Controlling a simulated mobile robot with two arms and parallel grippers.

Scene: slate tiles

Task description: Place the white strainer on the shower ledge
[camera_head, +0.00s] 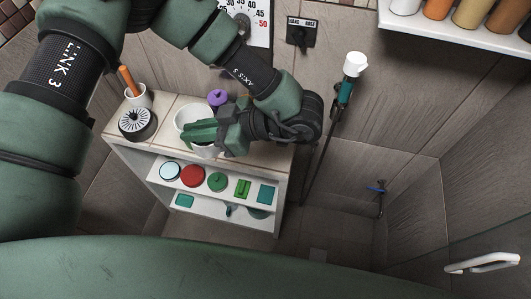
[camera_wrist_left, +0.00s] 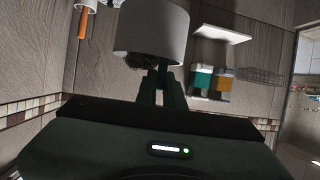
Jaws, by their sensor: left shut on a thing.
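The white strainer (camera_head: 183,116) looks like a round white cup and shows over the tiled top (camera_head: 170,106) of a low white shelf unit in the head view. This tiled top looks like the shower ledge. My left gripper (camera_head: 190,134) is shut on the strainer, its green fingers covering part of it. In the left wrist view the strainer (camera_wrist_left: 152,28) sits at the tips of the gripper (camera_wrist_left: 161,80), with a dark opening on its lower side. I cannot tell whether the strainer touches the ledge. My right gripper is not in view.
A white cup with an orange handle (camera_head: 138,95), a dark round brush-like item (camera_head: 137,122) and a purple object (camera_head: 217,97) stand on the ledge around the strainer. Several coloured items lie on the shelves below. A dark pole with a white head (camera_head: 355,64) stands at right.

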